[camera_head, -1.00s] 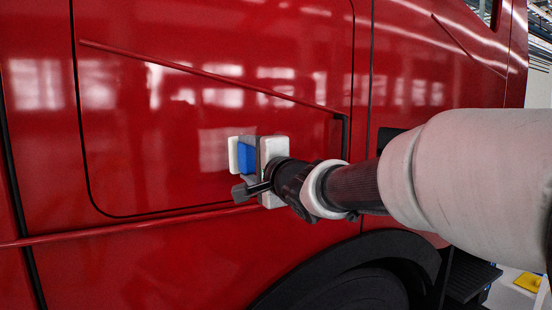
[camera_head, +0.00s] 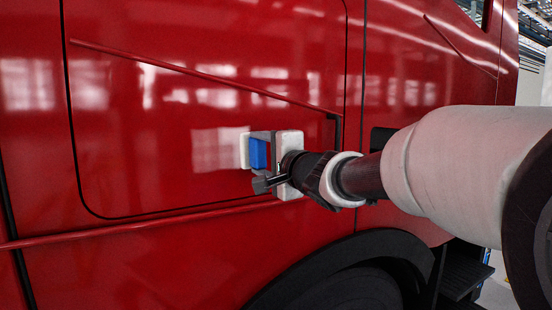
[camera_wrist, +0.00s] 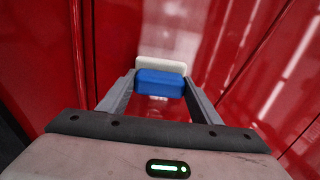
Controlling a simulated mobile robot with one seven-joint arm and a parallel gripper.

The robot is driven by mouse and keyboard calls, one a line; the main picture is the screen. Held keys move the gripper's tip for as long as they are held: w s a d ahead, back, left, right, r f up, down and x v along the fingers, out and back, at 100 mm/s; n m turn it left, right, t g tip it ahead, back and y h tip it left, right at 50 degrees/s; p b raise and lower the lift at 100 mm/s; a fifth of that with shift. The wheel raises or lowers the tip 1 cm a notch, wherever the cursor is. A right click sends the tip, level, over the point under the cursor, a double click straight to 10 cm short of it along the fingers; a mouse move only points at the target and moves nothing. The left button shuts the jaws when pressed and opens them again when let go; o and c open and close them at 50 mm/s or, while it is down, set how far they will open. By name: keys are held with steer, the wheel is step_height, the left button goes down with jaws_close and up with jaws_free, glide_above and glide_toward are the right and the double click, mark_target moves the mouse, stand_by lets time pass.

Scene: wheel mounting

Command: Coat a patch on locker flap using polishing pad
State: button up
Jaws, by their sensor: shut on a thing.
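The locker flap (camera_head: 150,110) is a large glossy red panel with dark seams on the side of a red vehicle. The polishing pad (camera_head: 245,150) has a blue block and a white face, and it is at the lower right of the flap. My gripper (camera_head: 261,156) is shut on the blue block, with the white face turned to the flap. In the wrist view the pad (camera_wrist: 160,84) sits between my gripper's two grey fingers (camera_wrist: 160,92). I cannot tell whether the white face touches the flap. A paler area left of the pad may be a reflection or a coated patch.
A raised red strip (camera_head: 180,65) slants across the flap, and another strip (camera_head: 130,227) runs below it. A black wheel arch (camera_head: 340,262) lies below my arm. Dark steps (camera_head: 462,275) stand at the lower right.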

steer(key=shift+a+r, duration=0.1)
steer(key=shift+r, duration=0.3)
steer(key=s+a+b, duration=0.2)
steer(key=a+b, duration=0.2)
steer(key=b, duration=0.1)
steer(key=s+a+b, duration=0.3)
steer(key=a+b, duration=0.1)
steer(key=b, duration=0.1)
steer(key=s+a+b, duration=0.2)
steer(key=a+b, duration=0.2)
steer(key=b, duration=0.1)
steer(key=shift+s+a, duration=0.15)
steer(key=shift+s, duration=0.2)
stand_by(0.7)
steer(key=shift+r+p, duration=0.55)
steer(key=shift+r, duration=0.3)
steer(key=shift+w+d+r+p, duration=0.1)
steer(key=shift+d+p, duration=0.1)
steer(key=shift+p, duration=0.65)
